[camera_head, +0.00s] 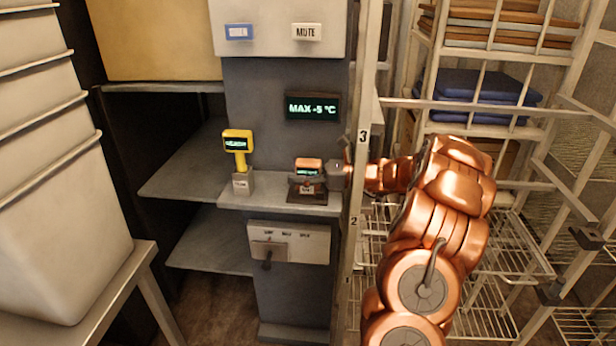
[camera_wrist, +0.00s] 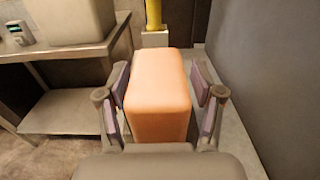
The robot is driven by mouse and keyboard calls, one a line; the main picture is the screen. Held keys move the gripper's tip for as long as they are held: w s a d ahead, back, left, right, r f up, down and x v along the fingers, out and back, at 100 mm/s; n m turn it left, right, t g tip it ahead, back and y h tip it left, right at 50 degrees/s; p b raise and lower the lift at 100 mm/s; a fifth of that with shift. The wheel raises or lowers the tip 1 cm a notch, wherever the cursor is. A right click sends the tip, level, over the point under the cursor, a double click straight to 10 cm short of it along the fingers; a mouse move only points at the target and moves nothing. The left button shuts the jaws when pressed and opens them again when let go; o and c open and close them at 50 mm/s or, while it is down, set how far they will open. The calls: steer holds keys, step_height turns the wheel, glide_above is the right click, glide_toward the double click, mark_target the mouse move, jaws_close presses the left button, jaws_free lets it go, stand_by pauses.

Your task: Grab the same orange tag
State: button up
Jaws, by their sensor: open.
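The orange tag (camera_head: 308,165) has a small lit display and sits at a dark stand (camera_head: 307,192) on the grey ledge. In the wrist view the orange tag (camera_wrist: 158,88) is a rounded block between the two fingers. My gripper (camera_head: 332,172) reaches it from the right, and its fingers are largely hidden in the head view. In the wrist view my gripper (camera_wrist: 163,103) is open, with a pad on each side of the tag. A small gap shows on the right; contact on the left is hard to tell.
A yellow tag device (camera_head: 237,144) stands in a grey holder (camera_head: 242,182) to the left on the same ledge (camera_head: 270,205). A pale upright post (camera_head: 355,200) stands close beside my arm. A lever panel (camera_head: 288,243) is below, and wire racks (camera_head: 485,250) are at right.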

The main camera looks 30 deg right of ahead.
jaws_close()
stand_by(0.5)
steer(key=shift+r, duration=0.1)
